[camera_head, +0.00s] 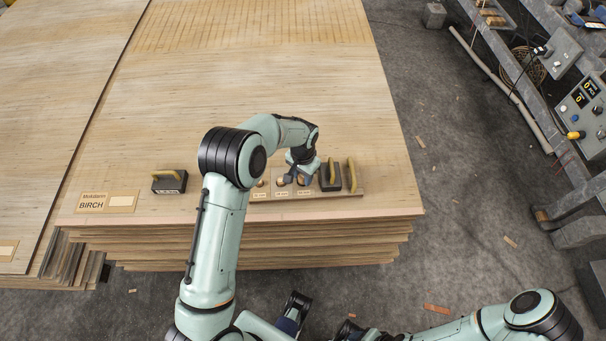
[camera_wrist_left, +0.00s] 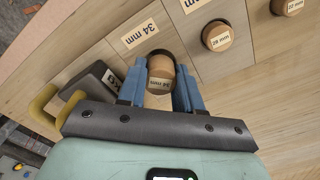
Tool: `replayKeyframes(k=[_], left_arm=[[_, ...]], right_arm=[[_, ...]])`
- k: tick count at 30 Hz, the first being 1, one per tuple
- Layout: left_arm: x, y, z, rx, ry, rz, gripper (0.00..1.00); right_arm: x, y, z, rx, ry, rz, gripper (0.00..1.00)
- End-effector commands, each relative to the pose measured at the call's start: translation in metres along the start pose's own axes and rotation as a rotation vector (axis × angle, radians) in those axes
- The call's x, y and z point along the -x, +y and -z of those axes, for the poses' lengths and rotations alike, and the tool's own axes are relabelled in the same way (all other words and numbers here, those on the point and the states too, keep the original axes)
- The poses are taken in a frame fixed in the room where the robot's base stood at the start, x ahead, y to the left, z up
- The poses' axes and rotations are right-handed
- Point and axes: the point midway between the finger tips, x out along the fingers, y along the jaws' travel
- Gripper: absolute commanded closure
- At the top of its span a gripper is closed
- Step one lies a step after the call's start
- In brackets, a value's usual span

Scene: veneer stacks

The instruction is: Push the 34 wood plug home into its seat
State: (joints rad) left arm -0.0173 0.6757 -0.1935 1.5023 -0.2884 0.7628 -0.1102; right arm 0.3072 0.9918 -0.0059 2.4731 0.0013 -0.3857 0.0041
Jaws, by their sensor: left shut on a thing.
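The 34 wood plug (camera_wrist_left: 160,83) is a light round plug with a darker brown side and a 34 mm mark on its end. In the left wrist view it stands between the two blue fingers of my left gripper (camera_wrist_left: 160,92), which is shut on it. It is at the wooden board beside the printed 34 mm label (camera_wrist_left: 139,34). In the head view my left gripper (camera_head: 301,180) is low over the board (camera_head: 318,194). My right arm (camera_head: 460,330) lies at the bottom; its finger gap is unclear.
The 28 mm plug (camera_wrist_left: 217,36) and 22 mm plug (camera_wrist_left: 287,5) stand along the board. A dark block with a yellow handle (camera_head: 331,177) is close right of my left gripper. Another dark block (camera_head: 170,183) lies left. The veneer behind is clear.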

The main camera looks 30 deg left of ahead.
Motion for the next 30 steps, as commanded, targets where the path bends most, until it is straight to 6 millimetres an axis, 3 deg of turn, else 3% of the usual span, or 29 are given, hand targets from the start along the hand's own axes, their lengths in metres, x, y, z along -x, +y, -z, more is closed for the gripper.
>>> replayKeyframes(k=[17, 30], left_arm=[[-0.01, 0.0, 0.0, -0.001, 0.0, 0.0, 1.0], [0.001, 0.0, 0.0, -0.001, 0.0, 0.0, 1.0]], right_arm=[[-0.006, 0.002, 0.0, -0.001, -0.002, -0.001, 0.43], [0.001, 0.0, 0.0, 0.0, 0.0, 0.0, 0.43]])
